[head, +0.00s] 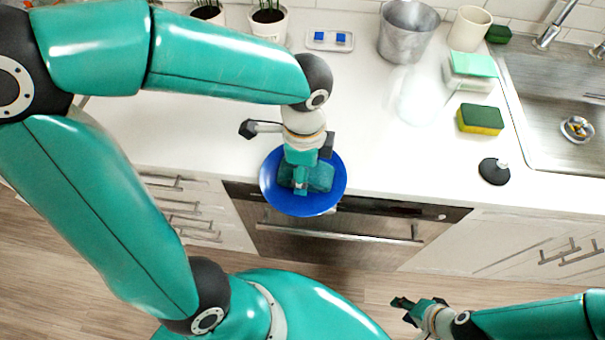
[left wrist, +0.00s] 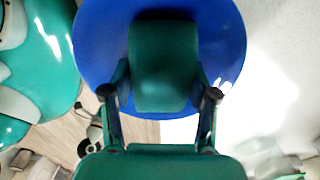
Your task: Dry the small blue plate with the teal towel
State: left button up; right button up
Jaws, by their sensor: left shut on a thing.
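The blue plate (head: 329,203) shows at the counter's front edge, its lower part in front of the oven. I cannot tell if it rests on the counter. It fills the upper part of the left wrist view (left wrist: 103,40). My left gripper (head: 301,183) is over the plate, shut on the teal towel (head: 321,177). The towel looks like a folded, rounded pad between the fingers in the left wrist view (left wrist: 163,65), in front of the plate. Whether it touches the plate is unclear. My right gripper (head: 402,311) is open and empty, low over the floor, apart from the plate.
A yellow-green sponge (head: 480,120), a black round object (head: 494,171) and a sponge holder (head: 472,72) stand right of the plate. The sink (head: 550,90) is at the right. A metal pot (head: 405,32), a cup (head: 469,28) and potted plants (head: 268,22) line the back.

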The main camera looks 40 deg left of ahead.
pick_arm(q)
notch_tip(320, 180, up, 7)
jog(key=p, duration=0.6)
dwell(0.3)
jog(key=shift+s, duration=0.1)
dwell(0.4)
